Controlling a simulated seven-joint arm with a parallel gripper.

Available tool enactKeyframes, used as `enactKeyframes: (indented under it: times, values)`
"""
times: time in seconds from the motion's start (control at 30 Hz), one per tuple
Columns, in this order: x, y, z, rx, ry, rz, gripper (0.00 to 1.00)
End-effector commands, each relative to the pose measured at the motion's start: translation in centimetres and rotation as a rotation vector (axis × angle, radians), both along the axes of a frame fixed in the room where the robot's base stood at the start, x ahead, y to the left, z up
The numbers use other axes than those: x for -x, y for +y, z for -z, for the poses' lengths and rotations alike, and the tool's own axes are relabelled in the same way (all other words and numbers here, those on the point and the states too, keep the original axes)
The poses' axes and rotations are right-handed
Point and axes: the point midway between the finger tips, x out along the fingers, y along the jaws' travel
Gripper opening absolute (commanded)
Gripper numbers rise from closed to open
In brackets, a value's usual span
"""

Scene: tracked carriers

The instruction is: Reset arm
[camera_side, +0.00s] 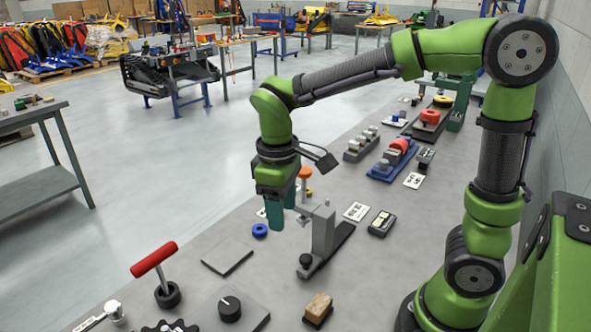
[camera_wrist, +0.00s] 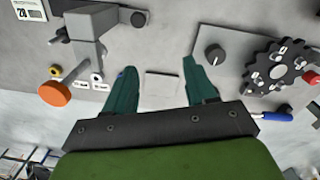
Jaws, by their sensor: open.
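My gripper (camera_side: 284,212) hangs over the near part of the bench in the side view, fingers pointing down. It is open and empty. In the wrist view its two teal fingers stand apart (camera_wrist: 160,65), with a flat grey square plate (camera_wrist: 162,84) showing below the gap. That plate (camera_side: 227,257) lies on the bench to the left of the gripper in the side view. A grey upright fixture (camera_side: 322,230) with an orange knob (camera_side: 305,173) stands close to the right of the fingers. I cannot tell the exact gap. A blue ring (camera_side: 260,230) lies near the fingertips.
A red-handled lever (camera_side: 153,259), a panel with a black knob (camera_side: 230,308) and a wooden block (camera_side: 318,307) are at the front. The wrist view shows a black toothed dial (camera_wrist: 282,68). A black box (camera_side: 381,222) and a blue carrier (camera_side: 393,165) lie farther back.

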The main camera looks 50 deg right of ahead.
Motion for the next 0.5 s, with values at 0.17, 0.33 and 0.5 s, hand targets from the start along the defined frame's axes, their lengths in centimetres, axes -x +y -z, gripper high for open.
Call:
enactKeyframes:
  times: [0.17, 0.33, 0.5]
  values:
    - [3.2, -1.2, -1.8, -0.161, -0.215, 0.287, 0.56]
    - [5.9, -2.4, -3.1, -0.316, -0.400, 0.522, 0.56]
    - [7.9, -3.2, -3.9, -0.402, -0.512, 0.618, 0.56]
